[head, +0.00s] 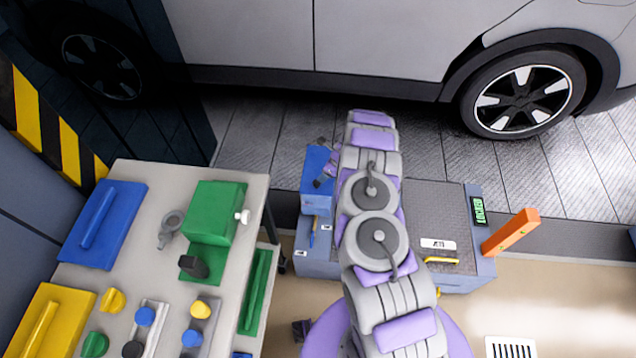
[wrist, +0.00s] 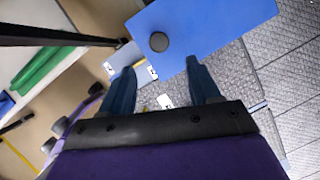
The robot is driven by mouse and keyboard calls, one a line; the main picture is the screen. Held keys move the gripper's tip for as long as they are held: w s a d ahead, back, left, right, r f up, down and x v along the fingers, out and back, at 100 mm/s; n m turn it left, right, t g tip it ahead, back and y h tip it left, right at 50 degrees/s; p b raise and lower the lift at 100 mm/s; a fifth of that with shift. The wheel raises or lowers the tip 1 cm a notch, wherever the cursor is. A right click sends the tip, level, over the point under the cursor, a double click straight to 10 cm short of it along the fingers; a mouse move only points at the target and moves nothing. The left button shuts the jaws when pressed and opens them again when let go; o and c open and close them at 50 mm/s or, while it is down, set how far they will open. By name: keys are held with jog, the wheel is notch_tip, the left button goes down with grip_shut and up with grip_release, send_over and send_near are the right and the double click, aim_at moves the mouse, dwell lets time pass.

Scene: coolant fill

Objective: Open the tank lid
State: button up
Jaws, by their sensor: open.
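The blue tank (head: 315,190) stands at the left end of the grey-blue bench, left of my arm in the head view. In the wrist view its flat blue lid (wrist: 215,30) fills the top, with a round dark knob (wrist: 159,42) near its left part. The lid looks closed. My gripper (wrist: 163,88) is open and empty, its two dark blue fingers pointing toward the lid, with the knob ahead between their lines and apart from them. In the head view my gripper (head: 325,168) shows small over the tank, partly hidden by my arm.
A side table (head: 140,285) at left holds a green box (head: 215,212), a blue panel (head: 102,225) and several coloured knobs. The bench (head: 470,268) carries a yellow handle (head: 441,260); an orange block (head: 511,232) stands at its right. A car (head: 380,40) is behind.

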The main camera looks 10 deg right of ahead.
aim_at(317, 182)
jog(key=b+x, duration=0.2)
jog(key=x, duration=0.8)
jog(key=shift+a, duration=0.1)
grip_shut()
dwell(0.4)
